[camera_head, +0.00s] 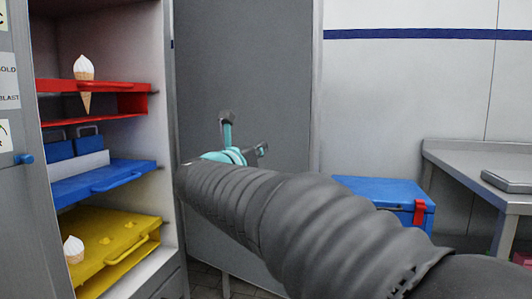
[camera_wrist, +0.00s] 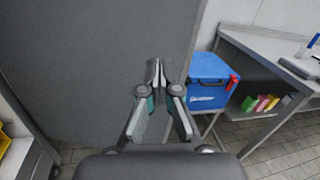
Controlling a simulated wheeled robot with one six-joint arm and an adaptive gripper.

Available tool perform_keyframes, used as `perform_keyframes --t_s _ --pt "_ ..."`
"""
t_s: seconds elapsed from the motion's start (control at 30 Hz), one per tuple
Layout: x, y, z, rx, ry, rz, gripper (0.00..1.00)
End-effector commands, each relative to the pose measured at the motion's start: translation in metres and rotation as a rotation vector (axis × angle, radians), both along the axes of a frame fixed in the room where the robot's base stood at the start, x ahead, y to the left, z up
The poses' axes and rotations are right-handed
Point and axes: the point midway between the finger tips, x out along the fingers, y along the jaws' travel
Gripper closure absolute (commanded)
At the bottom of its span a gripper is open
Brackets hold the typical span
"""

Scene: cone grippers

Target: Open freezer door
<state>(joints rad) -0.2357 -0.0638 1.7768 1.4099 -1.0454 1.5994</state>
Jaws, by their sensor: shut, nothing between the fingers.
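The freezer (camera_head: 168,215) stands open at the left of the head view, with its shelves in sight. The freezer door (camera_head: 275,75) is the tall plain grey panel swung out at the freezer's right side. It also fills the left and middle of the wrist view (camera_wrist: 85,70). My gripper (camera_wrist: 160,72) is shut and empty, its fingertips together in front of the door panel. Whether they touch it cannot be told. In the head view my arm hides part of the gripper and the lower door. No door handle is clearly seen.
Red (camera_head: 130,103), blue (camera_head: 95,185) and yellow (camera_head: 120,245) shelves hold cones and blue containers. A blue cooler box (camera_head: 375,190) with a red latch and a steel table (camera_head: 465,165) stand right of the door. Tiled floor (camera_wrist: 265,150) shows in front.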

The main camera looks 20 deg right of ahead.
Motion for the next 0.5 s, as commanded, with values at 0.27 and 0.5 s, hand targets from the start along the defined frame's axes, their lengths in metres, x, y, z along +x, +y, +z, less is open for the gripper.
perform_keyframes --t_s 0.27,0.5 --pt "-0.003 -0.013 -0.018 0.166 -0.091 -0.141 1.0" --pt "0.015 -0.04 -0.017 0.166 -0.092 -0.146 1.0"
